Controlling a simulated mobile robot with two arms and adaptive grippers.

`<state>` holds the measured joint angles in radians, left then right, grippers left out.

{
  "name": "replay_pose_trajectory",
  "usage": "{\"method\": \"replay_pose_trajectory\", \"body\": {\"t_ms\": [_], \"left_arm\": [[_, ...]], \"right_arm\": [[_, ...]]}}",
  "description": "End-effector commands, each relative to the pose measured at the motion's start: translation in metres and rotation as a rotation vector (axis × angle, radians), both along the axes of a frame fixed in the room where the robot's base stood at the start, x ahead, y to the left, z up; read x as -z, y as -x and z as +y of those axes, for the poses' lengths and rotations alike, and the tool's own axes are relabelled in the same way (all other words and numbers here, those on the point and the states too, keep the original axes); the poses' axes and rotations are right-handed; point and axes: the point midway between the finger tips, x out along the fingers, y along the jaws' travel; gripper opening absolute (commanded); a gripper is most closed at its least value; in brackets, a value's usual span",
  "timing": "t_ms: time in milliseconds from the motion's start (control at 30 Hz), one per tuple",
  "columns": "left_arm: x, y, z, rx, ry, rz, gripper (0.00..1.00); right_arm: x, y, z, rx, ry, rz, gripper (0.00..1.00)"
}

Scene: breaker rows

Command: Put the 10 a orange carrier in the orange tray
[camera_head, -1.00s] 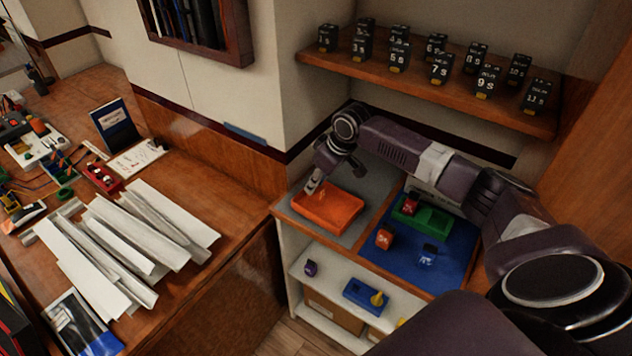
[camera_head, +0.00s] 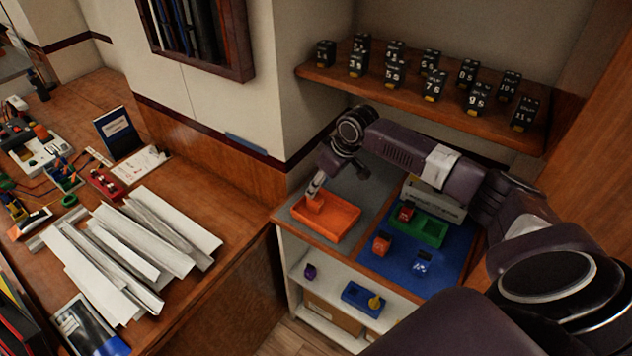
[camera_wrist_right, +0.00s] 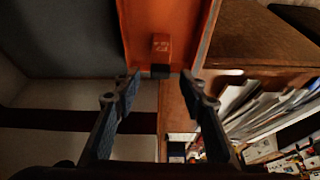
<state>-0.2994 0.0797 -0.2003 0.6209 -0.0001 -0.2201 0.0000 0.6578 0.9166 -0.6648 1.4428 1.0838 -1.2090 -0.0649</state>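The orange tray (camera_head: 340,223) sits on the grey part of the cabinet top. An orange carrier (camera_head: 315,203) is in the tray, near its back left end. In the right wrist view the carrier (camera_wrist_right: 161,46) shows pale marking too small to read and a dark end, inside the tray (camera_wrist_right: 137,30). My right gripper (camera_head: 317,187) is just above the carrier. In the wrist view its fingers (camera_wrist_right: 160,82) are apart, with the carrier beyond the tips and a gap on each side. My left gripper is not in view.
On the blue mat (camera_head: 400,265) are an orange-red carrier (camera_head: 381,244), a blue one (camera_head: 422,262) and a green tray (camera_head: 434,234) with a red carrier (camera_head: 406,212). Several black relays stand on the wooden shelf (camera_head: 400,95) above my arm. A lower shelf holds a blue tray (camera_head: 361,298).

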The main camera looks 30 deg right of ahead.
Motion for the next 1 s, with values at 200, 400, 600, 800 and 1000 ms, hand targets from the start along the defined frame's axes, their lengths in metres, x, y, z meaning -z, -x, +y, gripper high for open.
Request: {"method": "replay_pose_trajectory", "body": {"t_ms": [200, 400, 600, 800, 1000], "left_arm": [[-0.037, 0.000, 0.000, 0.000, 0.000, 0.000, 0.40], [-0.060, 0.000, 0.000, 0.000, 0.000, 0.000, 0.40], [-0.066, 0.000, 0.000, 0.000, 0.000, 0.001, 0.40], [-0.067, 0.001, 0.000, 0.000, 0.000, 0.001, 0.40], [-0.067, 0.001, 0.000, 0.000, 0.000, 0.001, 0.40]], "right_arm": [[-0.031, 0.011, -0.004, 0.000, 0.001, 0.003, 0.39], [-0.050, 0.018, -0.006, 0.000, 0.000, 0.002, 0.39], [-0.069, 0.027, -0.009, -0.001, 0.001, 0.002, 0.39], [-0.075, 0.030, -0.010, 0.000, -0.001, 0.001, 0.39], [-0.072, 0.029, -0.003, -0.011, -0.005, -0.007, 0.39]]}}
